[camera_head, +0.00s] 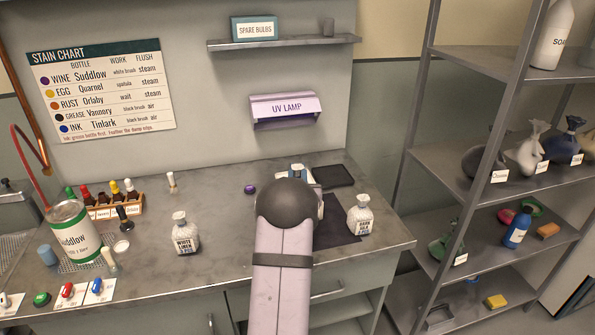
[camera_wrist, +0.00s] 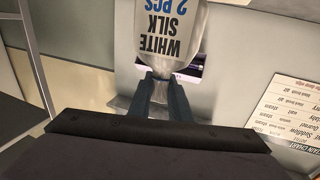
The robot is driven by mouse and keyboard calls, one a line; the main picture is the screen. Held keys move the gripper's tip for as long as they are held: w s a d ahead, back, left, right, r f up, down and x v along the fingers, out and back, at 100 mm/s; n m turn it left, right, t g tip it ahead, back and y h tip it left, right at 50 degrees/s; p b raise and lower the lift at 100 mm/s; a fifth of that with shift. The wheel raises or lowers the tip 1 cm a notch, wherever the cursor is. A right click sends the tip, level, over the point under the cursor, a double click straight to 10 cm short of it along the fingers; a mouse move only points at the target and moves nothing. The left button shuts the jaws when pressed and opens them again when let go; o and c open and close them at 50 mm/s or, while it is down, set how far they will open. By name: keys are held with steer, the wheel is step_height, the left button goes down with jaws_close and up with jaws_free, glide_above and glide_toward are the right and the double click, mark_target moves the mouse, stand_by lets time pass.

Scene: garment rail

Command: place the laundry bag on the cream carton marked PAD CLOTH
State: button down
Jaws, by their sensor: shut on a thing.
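The print shows upside down there. In the head view, my arm's dark round joint and lilac link hide the gripper and most of what is behind them. Another small pale bag, marked WHITE LINEN (camera_head: 184,236), stands on the counter left of my arm. A bag marked DARK SILK (camera_head: 361,216) stands right of my arm. I see no cream carton marked PAD CLOTH in either view.
The grey counter (camera_head: 225,195) has clear room behind the linen bag. Two dark mats (camera_head: 334,176) lie partly behind my arm. A UV lamp (camera_head: 286,108) and a wall shelf (camera_head: 270,42) are above. Bottles and a large can (camera_head: 74,232) crowd the left. A metal rack (camera_head: 480,190) stands right.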

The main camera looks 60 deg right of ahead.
steer(key=shift+f, duration=0.1)
steer(key=c, duration=1.6)
jaws_free()
steer(key=shift+c, duration=0.2)
steer(key=shift+r, duration=0.2)
steer(key=shift+s+a+f, duration=0.15)
steer(key=shift+s+a, duration=0.1)
steer(key=shift+a, duration=0.2)
steer(key=b+v, duration=0.3)
steer(key=v, duration=0.8)
steer(key=shift+w, duration=0.1)
